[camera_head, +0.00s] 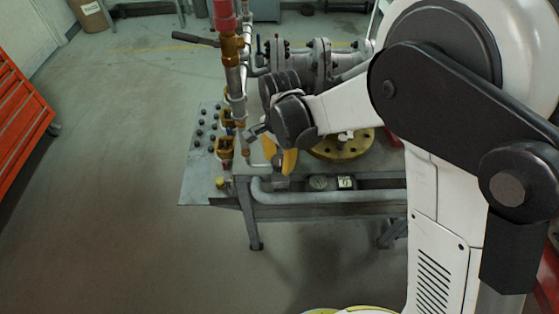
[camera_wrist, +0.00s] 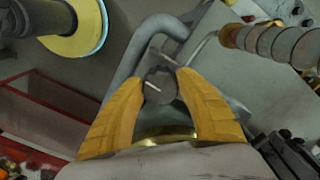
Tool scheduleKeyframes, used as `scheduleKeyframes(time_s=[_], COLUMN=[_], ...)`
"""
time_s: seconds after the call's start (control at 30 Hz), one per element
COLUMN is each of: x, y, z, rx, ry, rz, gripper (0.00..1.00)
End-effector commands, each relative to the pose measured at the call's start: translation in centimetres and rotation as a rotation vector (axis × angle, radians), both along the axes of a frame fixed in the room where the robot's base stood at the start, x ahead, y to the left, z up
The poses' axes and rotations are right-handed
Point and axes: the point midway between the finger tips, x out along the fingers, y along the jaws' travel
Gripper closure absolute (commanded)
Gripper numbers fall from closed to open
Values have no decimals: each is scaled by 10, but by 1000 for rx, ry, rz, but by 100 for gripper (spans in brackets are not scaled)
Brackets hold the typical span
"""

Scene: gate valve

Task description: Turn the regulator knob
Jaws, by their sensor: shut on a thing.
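The regulator knob (camera_wrist: 160,88) is a round dark grey knob with a white line across its face, in the middle of the wrist view. My gripper (camera_wrist: 163,80) has one yellow finger on each side of it, and the fingertips are shut on the knob. In the head view my gripper (camera_head: 286,161) shows as a yellow finger under my wrist, low over the front of the workbench. My arm and fingers hide most of the knob there.
The workbench (camera_head: 198,185) carries a vertical pipe (camera_head: 235,80) with a red top, a grey gate valve body (camera_head: 318,60), a brass flange (camera_head: 345,150) and a gauge (camera_head: 318,183). A red cabinet (camera_head: 20,125) stands left. Floor between is clear.

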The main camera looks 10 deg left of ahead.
Motion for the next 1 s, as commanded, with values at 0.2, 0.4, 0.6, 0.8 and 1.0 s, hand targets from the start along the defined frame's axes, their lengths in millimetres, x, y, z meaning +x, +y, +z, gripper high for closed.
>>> scheduleKeyframes(time_s=[0.2, 0.4, 0.6, 0.8, 1.0], x=[-1, -1, -1, -1, 0], y=[0, 0, 0, 0, 0], z=[-1, -1, 0, 0, 0], rx=[-1, -1, 0, 0, 0], ry=[2, 2, 1, 1, 1], rz=[-77, -104, -107, -106, -106], gripper=[89, 89, 89, 53, 36])
